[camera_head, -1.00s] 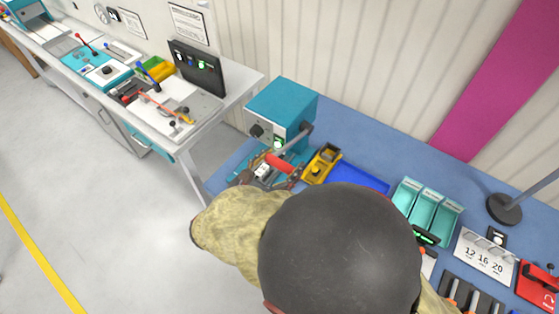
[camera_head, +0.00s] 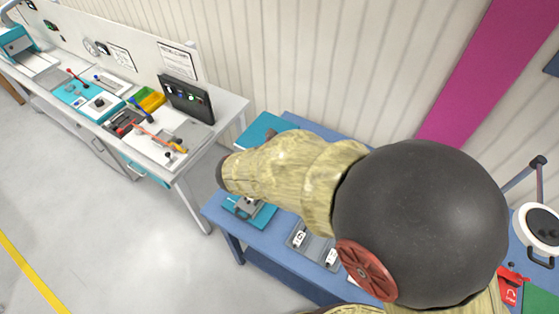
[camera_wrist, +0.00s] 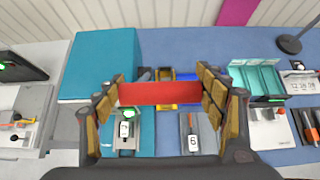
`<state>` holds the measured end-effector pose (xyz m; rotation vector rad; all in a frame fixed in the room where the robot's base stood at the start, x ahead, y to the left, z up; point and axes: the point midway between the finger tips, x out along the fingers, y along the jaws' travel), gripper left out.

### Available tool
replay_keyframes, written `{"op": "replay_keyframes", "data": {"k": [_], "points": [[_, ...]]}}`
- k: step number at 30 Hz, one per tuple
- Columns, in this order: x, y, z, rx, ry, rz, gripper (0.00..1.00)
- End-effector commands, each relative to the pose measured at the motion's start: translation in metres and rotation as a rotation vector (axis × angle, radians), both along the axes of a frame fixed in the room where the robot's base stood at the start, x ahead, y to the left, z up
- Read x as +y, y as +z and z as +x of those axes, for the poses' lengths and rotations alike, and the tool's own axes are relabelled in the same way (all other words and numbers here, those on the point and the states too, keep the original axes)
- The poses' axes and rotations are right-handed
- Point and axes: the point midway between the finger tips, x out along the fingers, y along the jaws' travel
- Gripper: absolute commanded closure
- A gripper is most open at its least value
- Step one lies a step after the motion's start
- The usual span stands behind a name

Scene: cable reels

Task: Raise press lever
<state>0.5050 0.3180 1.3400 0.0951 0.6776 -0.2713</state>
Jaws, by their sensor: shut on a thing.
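The press is a teal box at the left of the blue bench. In the head view only part of its top (camera_head: 266,129) shows above my arm, and its teal base (camera_head: 262,216) shows below. In the wrist view its large teal housing (camera_wrist: 98,62) is at upper left. The lever's red handle (camera_wrist: 160,93) lies level across the view. My gripper (camera_wrist: 161,94) is shut on this red handle, with padded fingers at both of its ends. In the head view my arm hides the gripper and the lever.
A yellow part (camera_wrist: 165,77) and blue bench lie behind the handle. A white tag marked 6 (camera_wrist: 192,142) stands below. Teal bins (camera_wrist: 256,78) and a lamp base (camera_wrist: 289,44) are at right. A separate white bench (camera_head: 205,130) with tools stands left.

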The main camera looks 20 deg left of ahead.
Motion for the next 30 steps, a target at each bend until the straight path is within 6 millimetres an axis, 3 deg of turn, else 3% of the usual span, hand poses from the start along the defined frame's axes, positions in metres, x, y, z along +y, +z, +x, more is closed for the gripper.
{"op": "replay_keyframes", "data": {"k": [9, 23, 24, 30], "points": [[-0.004, 0.013, 0.02, -0.006, 0.0, 0.002, 0.75], [-0.005, 0.014, 0.022, -0.004, 0.001, 0.001, 0.75], [-0.005, 0.014, 0.022, -0.004, 0.001, 0.001, 0.29], [-0.005, 0.013, 0.021, -0.003, 0.0, 0.001, 0.17]]}}
